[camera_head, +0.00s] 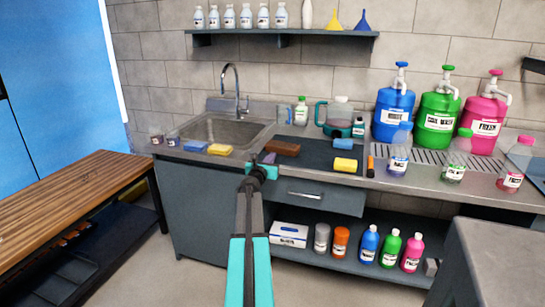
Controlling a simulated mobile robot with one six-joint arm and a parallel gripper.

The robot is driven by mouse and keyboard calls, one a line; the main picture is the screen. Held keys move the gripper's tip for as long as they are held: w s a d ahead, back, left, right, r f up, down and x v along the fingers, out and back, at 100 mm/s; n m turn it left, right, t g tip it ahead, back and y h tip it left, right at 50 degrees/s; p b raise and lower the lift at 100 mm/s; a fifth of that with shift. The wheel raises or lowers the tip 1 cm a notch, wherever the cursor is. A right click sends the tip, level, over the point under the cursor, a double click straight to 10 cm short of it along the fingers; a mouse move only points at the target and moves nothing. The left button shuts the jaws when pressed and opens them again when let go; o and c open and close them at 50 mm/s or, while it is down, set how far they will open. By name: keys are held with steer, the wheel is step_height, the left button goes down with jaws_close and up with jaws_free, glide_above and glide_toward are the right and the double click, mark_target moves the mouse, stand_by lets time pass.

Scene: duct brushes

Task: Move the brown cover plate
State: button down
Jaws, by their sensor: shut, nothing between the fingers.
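A flat brown block (283,147) lies on the dark mat (312,157) on the counter, right of the sink. It is the only small brown piece I see, and I cannot tell for sure that it is a cover plate. My gripper (262,168) is at the counter's front edge, below and left of the brown block in the picture. It is shut and empty, and appears apart from the block. A small purple piece (267,158) shows just behind the fingertips; I cannot tell whether they touch it.
A sink (226,128) is left. Bottles and pump jugs (437,118) crowd the right. A drawer (318,193) and lower shelf with bottles are below. A wooden table (70,195) stands left.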

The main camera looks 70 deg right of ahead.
steer(key=a, duration=0.8)
steer(key=shift+s+a+b, duration=0.15)
steer(key=shift+s+b, duration=0.1)
steer(key=shift+b, duration=0.05)
